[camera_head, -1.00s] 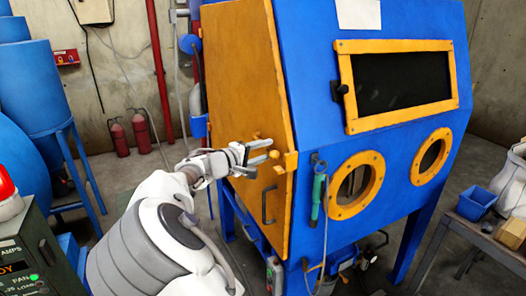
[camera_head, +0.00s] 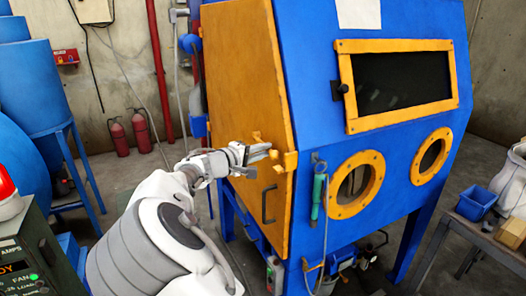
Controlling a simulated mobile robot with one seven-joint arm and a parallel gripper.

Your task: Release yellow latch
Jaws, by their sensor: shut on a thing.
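The yellow latch (camera_head: 290,160) sits at the right edge of the orange side door (camera_head: 245,75) of the blue blasting cabinet. A small yellow piece of it (camera_head: 257,136) stands up just behind my fingers. My gripper (camera_head: 262,152) reaches in from the left at latch height, above the dark door handle (camera_head: 269,204). Its fingers are close together and shut on the yellow latch. The fingers hide part of the latch, so the exact contact is hard to see. The door looks closed against the cabinet frame.
The blue cabinet (camera_head: 310,110) has a window and two round yellow-rimmed ports on its front. A green-handled tool (camera_head: 317,197) hangs beside the door edge. A control box (camera_head: 40,250) with a red lamp is at lower left. Open floor lies left of the door.

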